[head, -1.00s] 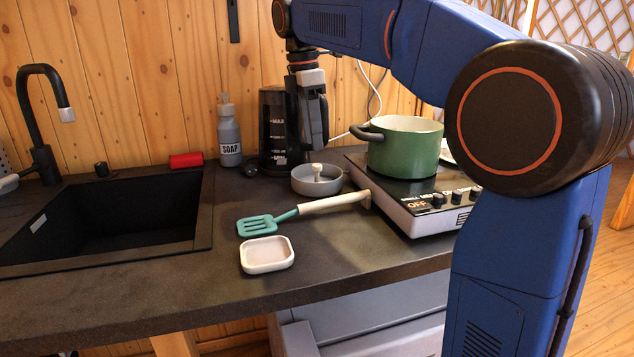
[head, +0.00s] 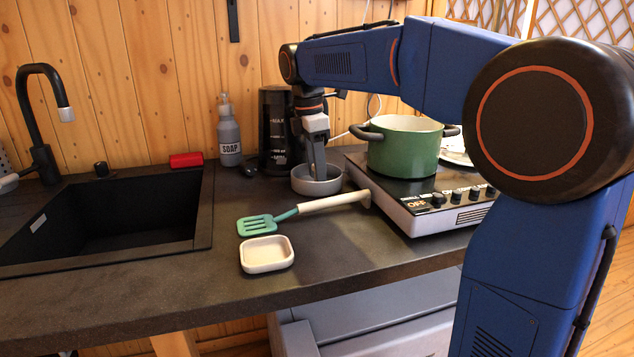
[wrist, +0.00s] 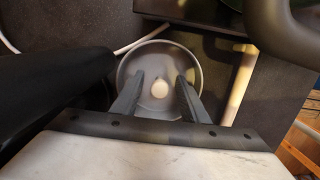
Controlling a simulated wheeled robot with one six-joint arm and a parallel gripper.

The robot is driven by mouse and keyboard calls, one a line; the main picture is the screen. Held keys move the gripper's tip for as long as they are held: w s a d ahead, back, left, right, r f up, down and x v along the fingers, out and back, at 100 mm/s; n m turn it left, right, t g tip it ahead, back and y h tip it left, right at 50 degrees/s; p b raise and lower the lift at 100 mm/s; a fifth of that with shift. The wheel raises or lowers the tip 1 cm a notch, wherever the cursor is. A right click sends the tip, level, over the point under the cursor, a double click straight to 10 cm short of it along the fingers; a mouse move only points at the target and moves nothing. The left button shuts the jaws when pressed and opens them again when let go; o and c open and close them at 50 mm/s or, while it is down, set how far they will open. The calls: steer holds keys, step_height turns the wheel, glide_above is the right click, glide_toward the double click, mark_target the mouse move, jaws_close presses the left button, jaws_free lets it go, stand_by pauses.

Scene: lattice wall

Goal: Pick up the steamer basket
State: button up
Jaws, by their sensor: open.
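The steamer basket (head: 318,187) is a round, shallow grey dish standing on the counter between the black canister and the hob. The wrist view shows the basket (wrist: 160,54) from above, with a pale round knob (wrist: 160,89) standing up in its middle. My gripper (head: 317,176) points down into the basket. In the wrist view my gripper (wrist: 160,78) is open, with one finger on each side of the knob and a gap to it on both sides. The fingertips and the knob are hidden in the head view.
The black canister (head: 273,130) stands close behind the basket. The hob (head: 425,199) with a green pot (head: 403,148) is just right. A spatula (head: 330,202) and a small cream dish (head: 267,254) lie in front. The sink (head: 120,215) is left.

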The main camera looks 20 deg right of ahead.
jaws_close()
